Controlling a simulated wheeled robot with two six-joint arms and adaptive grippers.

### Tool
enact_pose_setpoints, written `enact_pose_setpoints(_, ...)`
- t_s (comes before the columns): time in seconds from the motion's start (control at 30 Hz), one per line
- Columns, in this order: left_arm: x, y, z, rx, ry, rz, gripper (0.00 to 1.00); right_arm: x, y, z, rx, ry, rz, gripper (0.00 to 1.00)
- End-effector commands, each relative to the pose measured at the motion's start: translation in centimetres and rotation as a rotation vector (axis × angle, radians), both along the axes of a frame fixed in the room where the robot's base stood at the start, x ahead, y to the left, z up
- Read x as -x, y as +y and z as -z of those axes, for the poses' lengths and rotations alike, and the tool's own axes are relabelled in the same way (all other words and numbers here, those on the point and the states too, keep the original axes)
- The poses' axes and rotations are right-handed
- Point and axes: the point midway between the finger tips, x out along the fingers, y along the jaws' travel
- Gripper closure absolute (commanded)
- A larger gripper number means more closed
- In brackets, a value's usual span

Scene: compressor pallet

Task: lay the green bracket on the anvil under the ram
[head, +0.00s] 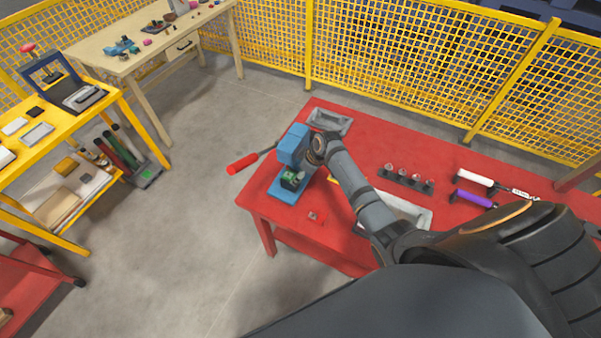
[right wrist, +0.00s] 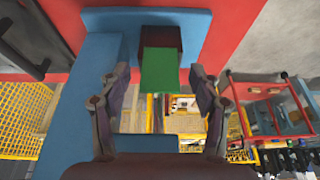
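The blue press (head: 293,143) stands at the left end of the red table, with its lever and red handle (head: 242,163) sticking out to the left. The green bracket (head: 291,176) shows low on the press; in the right wrist view it is a green block (right wrist: 160,70) against the dark red anvil (right wrist: 161,37). I cannot tell whether it rests fully on the anvil. My right gripper (right wrist: 159,68) is open, its fingers on either side of the bracket with gaps showing. In the head view my right arm hides part of the press. The ram is not clearly visible. My left gripper is out of view.
On the red table (head: 350,250) are a grey tray (head: 330,121) behind the press, a pale tray (head: 407,211) partly under my arm, a dark rack of small parts (head: 405,179), and white (head: 475,178) and purple (head: 474,199) tools. Yellow mesh fencing stands behind.

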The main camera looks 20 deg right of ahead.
Motion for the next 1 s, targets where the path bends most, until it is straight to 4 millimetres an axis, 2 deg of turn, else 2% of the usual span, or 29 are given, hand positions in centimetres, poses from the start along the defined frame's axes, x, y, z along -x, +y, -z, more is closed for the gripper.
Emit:
enact_pose_setpoints(0.27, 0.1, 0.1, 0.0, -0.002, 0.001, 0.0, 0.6, 0.2, -0.2, -0.5, 0.002, 0.0, 0.001, 0.36)
enact_pose_setpoints(0.37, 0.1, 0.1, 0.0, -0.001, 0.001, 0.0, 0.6, 0.6, -0.6, -2.0, 0.002, -0.003, -0.001, 0.36)
enact_pose_setpoints(0.6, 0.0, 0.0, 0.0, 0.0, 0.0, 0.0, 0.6, 2.4, -2.1, -7.4, 0.005, -0.003, -0.001, 0.36)
enact_pose_setpoints(0.7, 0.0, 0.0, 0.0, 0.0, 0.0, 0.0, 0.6, 3.0, -2.5, -9.2, 0.004, -0.002, 0.0, 0.36)
enact_pose_setpoints(0.83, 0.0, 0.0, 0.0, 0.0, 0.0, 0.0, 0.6, 3.5, -2.8, -10.6, 0.002, -0.001, 0.0, 0.36)
enact_pose_setpoints(1.0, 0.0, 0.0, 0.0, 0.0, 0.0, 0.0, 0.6, 3.7, -2.8, -11.1, 0.0, 0.001, 0.0, 0.36)
